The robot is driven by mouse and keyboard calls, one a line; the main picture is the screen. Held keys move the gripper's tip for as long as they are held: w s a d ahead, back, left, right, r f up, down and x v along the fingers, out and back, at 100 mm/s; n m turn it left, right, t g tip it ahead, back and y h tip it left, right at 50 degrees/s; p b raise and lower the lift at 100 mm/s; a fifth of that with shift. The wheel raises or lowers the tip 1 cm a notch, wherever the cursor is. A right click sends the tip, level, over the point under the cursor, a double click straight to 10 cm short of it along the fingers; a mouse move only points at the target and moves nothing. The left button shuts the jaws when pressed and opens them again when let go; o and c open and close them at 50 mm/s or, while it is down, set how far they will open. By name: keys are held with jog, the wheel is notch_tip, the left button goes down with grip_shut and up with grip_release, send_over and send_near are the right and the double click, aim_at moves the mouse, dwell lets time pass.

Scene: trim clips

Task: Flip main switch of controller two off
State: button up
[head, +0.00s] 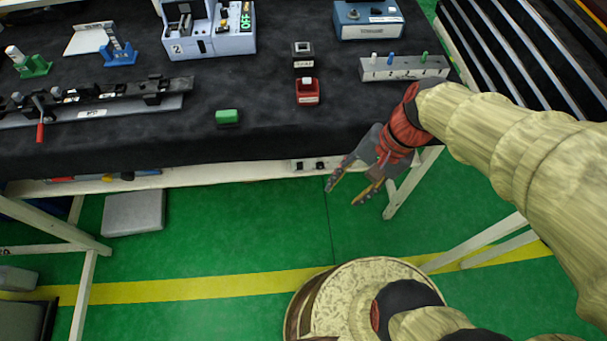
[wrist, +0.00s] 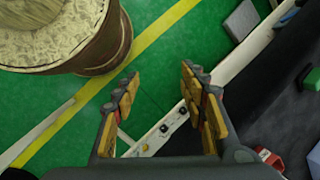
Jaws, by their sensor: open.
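A light blue-grey controller marked 2 (head: 208,45) stands at the back of the black-covered table in the head view. On its right side are a switch panel and a green OFF label (head: 246,17); the exact switch position is too small to tell. My gripper (head: 346,196) is open and empty in front of the table's front edge, right of centre and well away from the controller. In the wrist view my gripper (wrist: 160,92) shows two spread fingers with nothing between them.
A second blue box (head: 368,22) stands at the back right. A red switch box (head: 308,93), a dark one (head: 302,53), a green block (head: 227,117) and a grey block with pegs (head: 403,68) are on the table. A rail fixture (head: 95,100) lies left.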

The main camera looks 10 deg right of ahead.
jog(key=a+f+m+y, duration=0.1)
jog(key=m+y, duration=0.1)
jog(key=m, duration=0.1)
jog(key=w+a+f+m+g+y+p, duration=0.1)
jog(key=a+f+m+y, duration=0.1)
jog(key=m, duration=0.1)
jog(key=w+a+f+m+g+y+p, duration=0.1)
jog(key=f+m+y, duration=0.1)
jog(key=shift+a+m, duration=0.35)
jog(key=shift+m, duration=0.05)
jog(key=c, duration=0.8)
jog(key=w+f+m+y, duration=0.1)
jog(key=m, duration=0.2)
jog(key=w+f+m+t+y+p, duration=0.1)
jog(key=f+m+y, duration=0.1)
jog(key=m, duration=0.1)
jog(key=w+a+f+m+t+y, duration=0.1)
jog(key=m, duration=0.2)
jog(key=shift+w+f+y+p, duration=0.15)
jog(key=shift+w+y+p, duration=0.15)
jog(key=shift+w+y, duration=0.1)
grip_shut()
jog(key=w+d+f+m+t+h+p, duration=0.1)
jog(key=d+f+m+t+h+p, duration=0.2)
jog(key=f+m+t, duration=0.9)
jog(key=shift+w+d+f+m, duration=0.2)
jog(key=shift+d+f+m, duration=1.2)
jog(key=shift+m, duration=3.2)
jog(key=shift+a+f, duration=0.5)
jog(key=shift+a, duration=0.1)
